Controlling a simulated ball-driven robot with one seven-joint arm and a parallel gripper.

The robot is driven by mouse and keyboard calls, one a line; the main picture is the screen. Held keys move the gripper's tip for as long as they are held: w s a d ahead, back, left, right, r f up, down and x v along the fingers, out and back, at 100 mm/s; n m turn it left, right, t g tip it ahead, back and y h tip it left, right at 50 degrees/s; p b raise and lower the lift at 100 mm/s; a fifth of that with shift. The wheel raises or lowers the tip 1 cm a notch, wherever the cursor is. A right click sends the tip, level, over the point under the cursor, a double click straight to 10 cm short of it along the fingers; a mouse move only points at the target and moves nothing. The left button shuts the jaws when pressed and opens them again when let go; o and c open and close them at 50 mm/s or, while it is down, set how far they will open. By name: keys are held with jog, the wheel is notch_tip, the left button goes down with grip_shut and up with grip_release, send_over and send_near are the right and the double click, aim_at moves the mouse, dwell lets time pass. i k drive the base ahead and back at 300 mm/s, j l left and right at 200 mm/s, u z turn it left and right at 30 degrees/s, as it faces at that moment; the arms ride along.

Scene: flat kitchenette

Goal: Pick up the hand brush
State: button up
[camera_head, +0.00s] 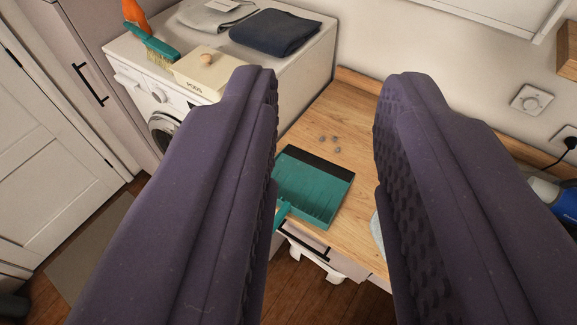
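The hand brush (155,45) lies on top of the white washing machine at the upper left. It has a teal body and pale bristles. My gripper (325,85) is open, with its two dark purple fingers wide apart and nothing between them. The fingers reach over the scene in front of the wooden counter, and the brush is apart from them, beyond and left of the left finger. The left finger hides part of the washing machine's front.
The washing machine (290,62) also bears a cream box (205,72), a dark folded cloth (275,32) and an orange bottle (134,14). A teal dustpan (318,190) lies on the wooden counter (350,115), near several small grey bits. A blue-and-white item stands at right.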

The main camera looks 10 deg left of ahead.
aim_at(167, 52)
jog(key=i+j, duration=0.5)
jog(key=i+j+z, duration=0.15)
jog(key=i+j, duration=0.3)
jog(key=j, duration=0.15)
jog(key=i+j, duration=0.5)
jog(key=i+j+z, duration=0.1)
jog(key=i+j, duration=0.35)
jog(key=j, duration=0.25)
